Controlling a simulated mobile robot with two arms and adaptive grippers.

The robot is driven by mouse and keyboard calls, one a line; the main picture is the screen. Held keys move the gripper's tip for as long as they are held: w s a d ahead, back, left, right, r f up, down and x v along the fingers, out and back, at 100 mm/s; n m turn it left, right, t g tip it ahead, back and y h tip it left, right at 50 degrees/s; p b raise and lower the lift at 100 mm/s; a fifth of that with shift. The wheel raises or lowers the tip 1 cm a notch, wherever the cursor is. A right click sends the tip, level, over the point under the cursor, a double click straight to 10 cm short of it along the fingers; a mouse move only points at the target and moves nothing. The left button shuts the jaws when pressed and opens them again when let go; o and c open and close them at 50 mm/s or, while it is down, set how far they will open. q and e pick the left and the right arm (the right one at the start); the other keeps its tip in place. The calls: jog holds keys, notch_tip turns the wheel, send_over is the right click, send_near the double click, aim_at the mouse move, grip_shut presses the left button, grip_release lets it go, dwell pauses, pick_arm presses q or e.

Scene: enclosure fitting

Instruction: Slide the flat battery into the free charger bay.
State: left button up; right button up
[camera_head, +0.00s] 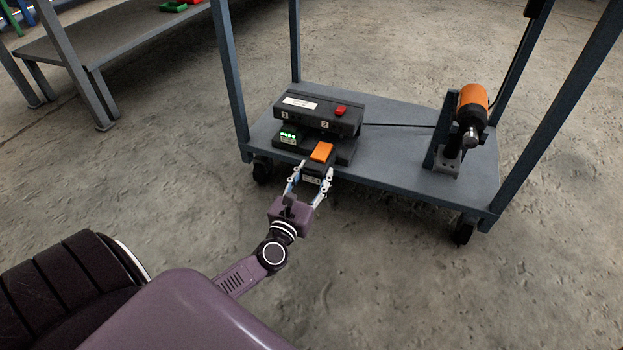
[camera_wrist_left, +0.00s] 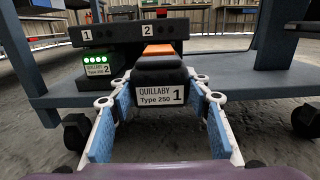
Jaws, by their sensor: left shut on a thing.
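The charger (camera_head: 300,112) is a dark box on the cart's lower shelf, with bays marked 1 and 2 and a red button on top. Bay 1 holds a battery (camera_head: 288,136) with lit green lights; its label reads Type 250 2 in the left wrist view (camera_wrist_left: 97,68). My left gripper (camera_head: 312,178) is shut on a black battery with an orange top (camera_head: 321,152), labelled Quillaby Type 250 1 in the left wrist view (camera_wrist_left: 160,92). This held battery is in front of bay 2, at the charger's front edge. It hides most of bay 2, so I cannot tell how far in it reaches. My right gripper is out of view.
The charger stands on the cart's grey lower shelf (camera_head: 395,172), between upright posts. An orange and black tool (camera_head: 473,105) sits in a holder at the shelf's right. A dark cable crosses the shelf behind. Bare concrete floor lies in front of the cart.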

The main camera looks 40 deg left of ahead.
pick_arm(q)
jog(key=shift+b+x, duration=0.85)
jog(key=shift+x, duration=3.3)
jog(key=shift+b+x, duration=0.6)
jog(key=shift+x, duration=1.3)
jog(key=shift+f, duration=0.1)
